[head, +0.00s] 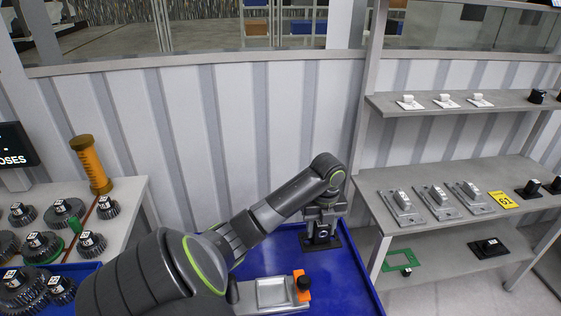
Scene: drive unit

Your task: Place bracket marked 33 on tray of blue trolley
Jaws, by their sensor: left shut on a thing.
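My left gripper (322,222) points down and is shut on a black bracket (321,242) with a flat base. The bracket is at the far right part of the blue trolley's tray (345,285); its base looks at or very near the tray surface, and I cannot tell if it touches. The bracket's number is hidden or too small to read. My right gripper is not in view.
Right, a shelf unit (420,226) holds grey parts, black brackets (529,189) and a yellow "61" tag (503,200). Left, a table (128,192) holds gears and an orange cylinder (91,165).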

